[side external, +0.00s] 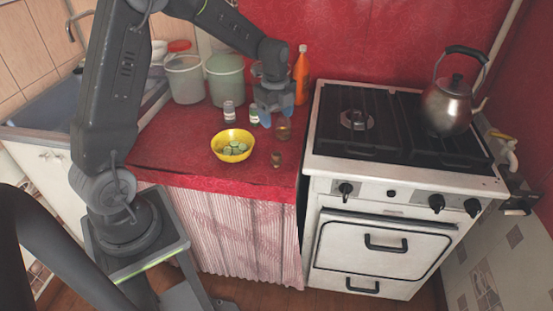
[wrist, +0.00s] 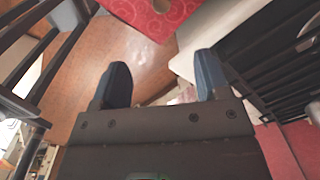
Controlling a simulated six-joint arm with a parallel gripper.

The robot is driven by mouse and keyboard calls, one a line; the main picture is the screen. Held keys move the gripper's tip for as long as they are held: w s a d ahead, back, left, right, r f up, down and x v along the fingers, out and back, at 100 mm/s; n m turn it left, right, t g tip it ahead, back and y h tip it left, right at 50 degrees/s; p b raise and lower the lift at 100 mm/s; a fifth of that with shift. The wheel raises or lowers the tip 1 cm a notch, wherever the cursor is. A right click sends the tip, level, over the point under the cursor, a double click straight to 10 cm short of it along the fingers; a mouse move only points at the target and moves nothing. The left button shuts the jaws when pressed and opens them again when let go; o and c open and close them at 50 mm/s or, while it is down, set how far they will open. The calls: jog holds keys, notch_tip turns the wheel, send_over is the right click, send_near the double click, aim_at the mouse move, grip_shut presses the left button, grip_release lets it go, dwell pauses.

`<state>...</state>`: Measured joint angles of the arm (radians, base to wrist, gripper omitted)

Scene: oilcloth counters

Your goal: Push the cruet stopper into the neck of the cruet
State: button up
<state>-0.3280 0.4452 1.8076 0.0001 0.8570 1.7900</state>
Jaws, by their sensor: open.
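My gripper (side external: 277,114) hangs over the back right of the red counter, with its blue fingers open and apart. In the wrist view my gripper (wrist: 162,76) has nothing between its fingers. A small brownish glass vessel (side external: 284,131), perhaps the cruet, stands just below and right of the fingers. A smaller brown piece (side external: 277,158), perhaps the stopper, sits apart from it, nearer the counter's front. They are too small to tell which is which. One brown thing (wrist: 162,5) shows at the wrist view's top edge.
A yellow bowl (side external: 218,149) of green slices stands left of the brown piece. Two small jars (side external: 229,111) and an orange bottle (side external: 301,75) stand near my gripper. The stove (side external: 330,140) with a kettle (side external: 447,105) is right.

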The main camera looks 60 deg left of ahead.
aim_at(276, 153)
jog(key=shift+m, duration=0.6)
jog(key=f, duration=0.3)
jog(key=a+f, duration=0.1)
jog(key=f, duration=0.6)
jog(key=shift+w+a+f, duration=0.15)
jog(key=shift+w, duration=0.2)
jog(key=shift+f, duration=2.95)
jog(key=shift+c, duration=0.2)
jog(key=c, duration=1)
jog(key=shift+o, duration=0.2)
jog(key=shift+r, duration=0.15)
notch_tip(276, 153, up, 4)
jog(key=shift+w+r, duration=0.1)
jog(key=s+a+r, duration=0.6)
jog(key=s+a, duration=0.2)
jog(key=shift+s+r, duration=0.15)
jog(key=shift+r, duration=0.15)
